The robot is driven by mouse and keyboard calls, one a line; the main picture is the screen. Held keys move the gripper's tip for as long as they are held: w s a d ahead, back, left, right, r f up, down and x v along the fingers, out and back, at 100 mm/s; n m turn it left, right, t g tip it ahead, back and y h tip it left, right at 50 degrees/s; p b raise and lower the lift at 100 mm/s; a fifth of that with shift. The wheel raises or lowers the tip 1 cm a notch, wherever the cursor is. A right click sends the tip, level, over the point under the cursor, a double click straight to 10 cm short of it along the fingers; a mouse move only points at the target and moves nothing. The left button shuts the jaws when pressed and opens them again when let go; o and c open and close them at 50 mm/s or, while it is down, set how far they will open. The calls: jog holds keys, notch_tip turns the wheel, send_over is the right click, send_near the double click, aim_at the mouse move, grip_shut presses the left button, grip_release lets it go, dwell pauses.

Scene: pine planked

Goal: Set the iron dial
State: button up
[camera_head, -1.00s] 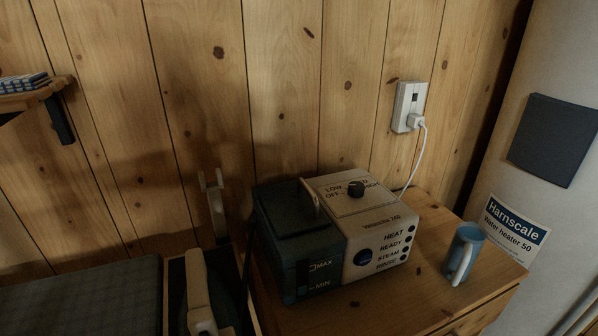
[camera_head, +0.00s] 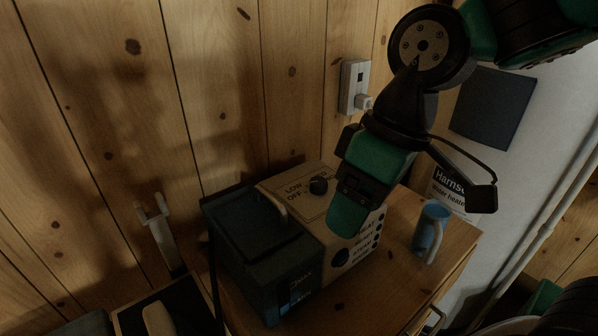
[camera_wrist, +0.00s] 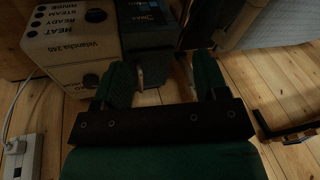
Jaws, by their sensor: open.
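The steam station (camera_head: 270,240) has a dark tank on its left and a pale panel on its right. I see no contact with the dial.
A blue mug (camera_head: 430,228) stands right of the station on the wooden cabinet (camera_head: 390,275). A wall socket (camera_head: 354,86) with a plug is behind. A white hook (camera_head: 158,232) and a pale handle (camera_head: 157,319) are at left. A water heater (camera_head: 520,150) stands at right.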

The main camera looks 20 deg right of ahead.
jog(key=w+d+r+n+h+p, duration=0.1)
jog(key=w+r+p, duration=0.1)
jog(key=w, duration=0.5)
jog(key=w+d+r+n+h+p, duration=0.1)
jog(key=w+r+p, duration=0.1)
jog(key=w, duration=0.5)
jog(key=n+h+p, duration=0.1)
jog(key=p, duration=0.1)
send_near(318, 181)
jog(key=shift+g, duration=0.4)
notch_tip(318, 181, down, 9)
jog(key=shift+w+a+f+p, duration=0.15)
jog(key=shift+f+p, duration=0.1)
jog(key=shift+p, duration=1)
jog(key=c, duration=0.9)
jog(key=shift+c, duration=0.2)
